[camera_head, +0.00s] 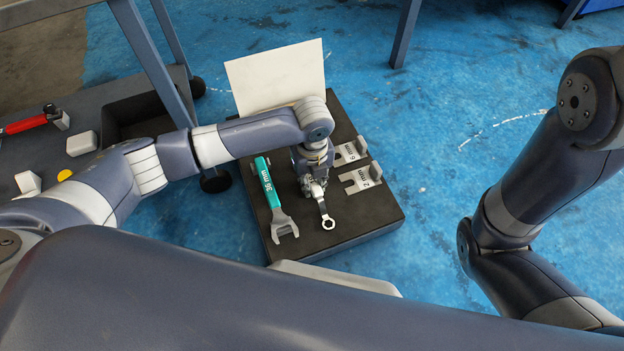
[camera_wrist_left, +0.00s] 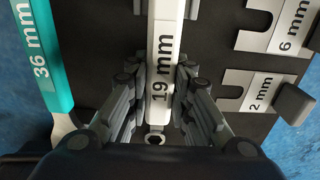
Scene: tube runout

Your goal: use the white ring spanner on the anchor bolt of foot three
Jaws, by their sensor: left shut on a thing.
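The white ring spanner (camera_wrist_left: 164,75), marked 19 mm, lies between the fingers of my left gripper (camera_wrist_left: 158,105) in the left wrist view. The gripper is shut on its handle. In the head view the ring end of the white spanner (camera_head: 327,220) sticks out below my left gripper (camera_head: 314,188), over the black tray (camera_head: 310,241). I cannot tell whether the spanner touches the tray. My right arm shows at the right of the head view, but its gripper is out of the picture. No foot or anchor bolt can be made out.
A teal 36 mm open spanner (camera_head: 270,187) lies left of the white one. Slotted plates marked 6 mm (camera_head: 347,154) and 2 mm (camera_head: 361,179) lie to the right. A white panel (camera_head: 277,76) stands behind. A grey cart (camera_head: 88,113) with a red-handled tool (camera_head: 27,124) stands left.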

